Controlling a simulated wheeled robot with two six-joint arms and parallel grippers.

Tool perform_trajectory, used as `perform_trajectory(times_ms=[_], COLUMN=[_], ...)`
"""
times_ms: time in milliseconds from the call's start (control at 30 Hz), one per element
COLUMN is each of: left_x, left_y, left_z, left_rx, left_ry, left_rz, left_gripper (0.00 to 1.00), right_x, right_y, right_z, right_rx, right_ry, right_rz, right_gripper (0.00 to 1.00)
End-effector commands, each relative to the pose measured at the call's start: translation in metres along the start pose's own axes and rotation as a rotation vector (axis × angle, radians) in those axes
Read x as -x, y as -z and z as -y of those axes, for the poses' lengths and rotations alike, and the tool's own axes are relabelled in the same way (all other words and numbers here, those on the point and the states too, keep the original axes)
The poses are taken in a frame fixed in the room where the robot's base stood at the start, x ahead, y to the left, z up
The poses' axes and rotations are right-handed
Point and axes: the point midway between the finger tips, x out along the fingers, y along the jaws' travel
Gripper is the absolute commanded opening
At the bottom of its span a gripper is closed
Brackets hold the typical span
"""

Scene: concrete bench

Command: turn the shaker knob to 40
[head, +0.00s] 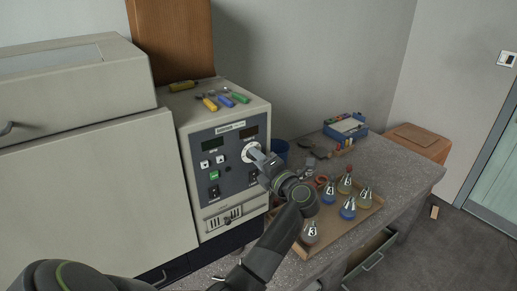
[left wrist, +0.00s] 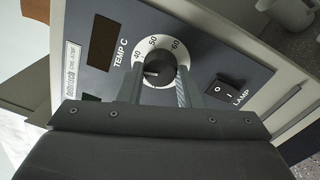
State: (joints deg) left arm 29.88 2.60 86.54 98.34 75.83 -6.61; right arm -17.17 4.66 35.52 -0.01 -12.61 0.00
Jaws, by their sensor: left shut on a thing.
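In the head view the white dial (head: 249,152) shows on the grey control box (head: 222,150), partly hidden by my left gripper (head: 257,156). My right gripper is not in view.
A lamp switch (left wrist: 224,94) sits right of the knob in the left wrist view. Screwdriver-like tools (head: 226,100) lie on the box. A wooden tray (head: 337,232) with several flasks stands to the right, near my left arm.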

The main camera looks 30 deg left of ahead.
Motion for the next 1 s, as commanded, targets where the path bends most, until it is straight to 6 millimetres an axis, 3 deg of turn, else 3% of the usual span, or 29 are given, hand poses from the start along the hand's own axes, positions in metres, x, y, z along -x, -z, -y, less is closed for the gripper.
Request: perform_trajectory(times_ms=[100,400,1000], left_x=[0.000,0.000,0.000], left_y=[-0.002,-0.001,-0.001], left_z=[-0.005,-0.003,-0.001], left_rx=[-0.086,-0.232,-0.280], left_ry=[0.001,0.002,0.001], left_rz=[0.006,0.012,0.015], left_gripper=[0.08,0.08,0.08], right_x=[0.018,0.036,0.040], right_y=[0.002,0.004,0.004], right_z=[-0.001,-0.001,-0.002], right_rx=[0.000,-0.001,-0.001], right_ry=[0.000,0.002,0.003], right_rz=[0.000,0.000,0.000], right_gripper=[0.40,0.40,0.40])
